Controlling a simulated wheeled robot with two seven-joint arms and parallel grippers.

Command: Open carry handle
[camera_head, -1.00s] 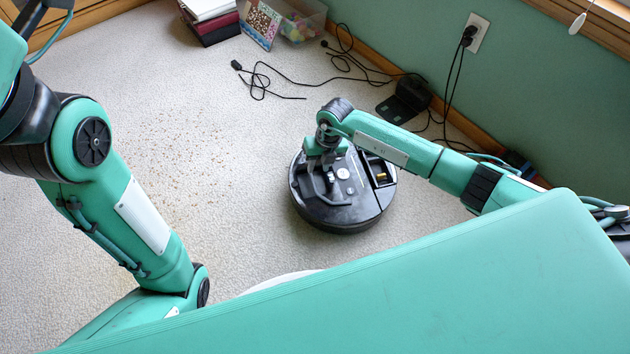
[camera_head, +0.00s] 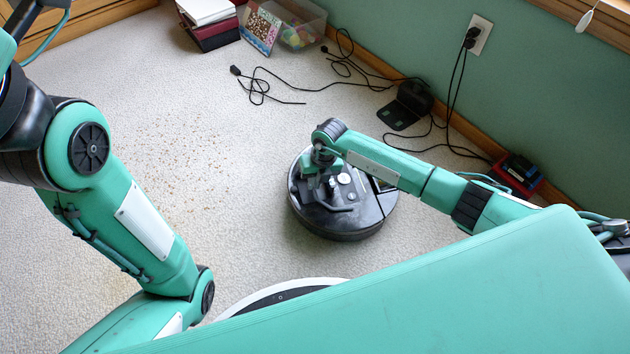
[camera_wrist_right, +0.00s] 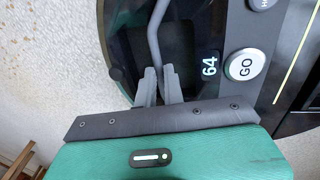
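A round black robot vacuum (camera_head: 345,222) sits on the carpet, partly under my right arm. Its carry handle (camera_head: 338,207) is a thin grey bent bar on its top. It also shows in the right wrist view (camera_wrist_right: 154,35), where the bar runs down between the fingertips. My right gripper (camera_head: 321,190) is over the vacuum's top, with its two grey fingers (camera_wrist_right: 159,85) close together on either side of the bar. A round GO button (camera_wrist_right: 245,66) and a 64 display (camera_wrist_right: 209,66) lie right of the fingers. My left gripper is out of view.
A black dock-like box (camera_head: 408,103) and a red and blue item (camera_head: 518,174) stand by the wall. Black cords (camera_head: 265,85) lie on the carpet. A clear bin (camera_head: 298,25) and books (camera_head: 208,20) are at the back. Brown crumbs (camera_head: 170,150) are scattered on open carpet.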

